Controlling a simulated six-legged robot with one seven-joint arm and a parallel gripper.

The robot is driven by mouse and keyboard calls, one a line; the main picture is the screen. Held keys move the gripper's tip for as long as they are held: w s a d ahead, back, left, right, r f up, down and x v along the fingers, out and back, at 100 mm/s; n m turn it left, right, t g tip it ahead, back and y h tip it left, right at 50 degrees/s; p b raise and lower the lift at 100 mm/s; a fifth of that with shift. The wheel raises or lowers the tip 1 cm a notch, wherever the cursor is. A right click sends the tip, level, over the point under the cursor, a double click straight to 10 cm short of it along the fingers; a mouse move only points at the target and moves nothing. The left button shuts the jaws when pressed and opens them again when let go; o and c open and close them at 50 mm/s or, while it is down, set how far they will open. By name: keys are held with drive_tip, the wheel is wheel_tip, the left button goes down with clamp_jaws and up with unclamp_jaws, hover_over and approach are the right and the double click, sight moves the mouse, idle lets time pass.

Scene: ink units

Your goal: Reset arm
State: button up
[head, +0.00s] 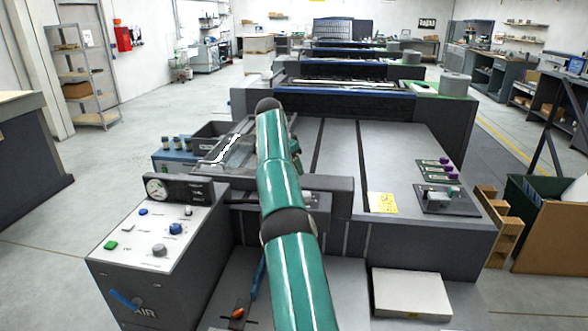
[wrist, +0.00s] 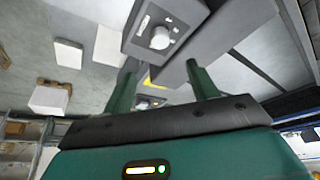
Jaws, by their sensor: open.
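My green arm rises through the middle of the head view, over the grey press; its far end hides my gripper there. In the wrist view my gripper (wrist: 163,84) shows two green fingers standing well apart from a dark crossbar. Nothing is between the fingers, so it is open and empty. Beyond the fingertips, a grey panel with a round pale knob (wrist: 160,38) shows, apart from them.
A control box (head: 165,235) with a gauge (head: 157,189) and coloured buttons stands at left. A dark tray (head: 212,135) lies beyond it. A white block (head: 410,293) is at front right, a wooden rack (head: 492,225) at right. Open floor (head: 130,130) lies at left.

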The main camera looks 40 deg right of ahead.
idle(0.4)
drive_tip(key=s+a+r+n+t+y, duration=0.1)
drive_tip(key=s+a+r+n+t, duration=0.15)
drive_tip(key=a+r, duration=0.75)
drive_tip(key=s+a+r+n+t+y, duration=0.1)
drive_tip(key=s+a+r+n, duration=0.15)
drive_tip(key=s+a, duration=0.4)
drive_tip(key=s+a+r+n+t+y, duration=0.1)
drive_tip(key=s+a+r+n, duration=0.2)
drive_tip(key=a, duration=0.7)
drive_tip(key=s+a+f+n+t, duration=0.1)
drive_tip(key=s+a+f+n, duration=0.4)
drive_tip(key=s+a, duration=0.5)
drive_tip(key=s+a+f+n+y, duration=0.1)
drive_tip(key=s+a+f+n, duration=0.5)
drive_tip(key=s+a+f, duration=0.2)
drive_tip(key=s+a, duration=0.2)
drive_tip(key=s, duration=0.2)
drive_tip(key=shift+s+a+f+t, duration=0.15)
drive_tip(key=shift+s+f+t, duration=0.15)
drive_tip(key=shift+f+t, duration=0.1)
